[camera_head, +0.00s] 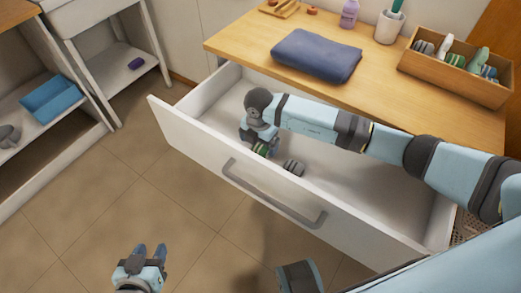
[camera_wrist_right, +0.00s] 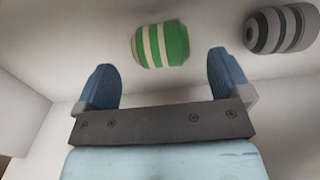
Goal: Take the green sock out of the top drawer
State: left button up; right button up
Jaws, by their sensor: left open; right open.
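The top drawer (camera_head: 190,123) is pulled open under the wooden top. A green and cream striped sock (camera_wrist_right: 163,44), rolled up, lies on the drawer floor; in the head view (camera_head: 261,150) it is partly hidden by my right arm. My right gripper (camera_wrist_right: 163,85) is open inside the drawer, with the green sock just beyond and between its fingertips, not gripped. A grey striped sock (camera_wrist_right: 281,28) lies to the right of it and also shows in the head view (camera_head: 293,168). My left gripper (camera_head: 150,254) is open and empty above the floor, outside the drawer.
A folded blue cloth (camera_head: 316,55), a purple bottle (camera_head: 349,14), a white cup (camera_head: 388,27) and a wooden box (camera_head: 409,63) of rolled items stand on the top. A shelf with a blue bin (camera_head: 53,98) is at left. The drawer's right part is bare.

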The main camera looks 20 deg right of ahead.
aim_at(260, 146)
jog(key=f, duration=0.3)
jog(key=shift+d+f, duration=0.25)
jog(key=c, duration=1)
jog(key=shift+r, duration=0.15)
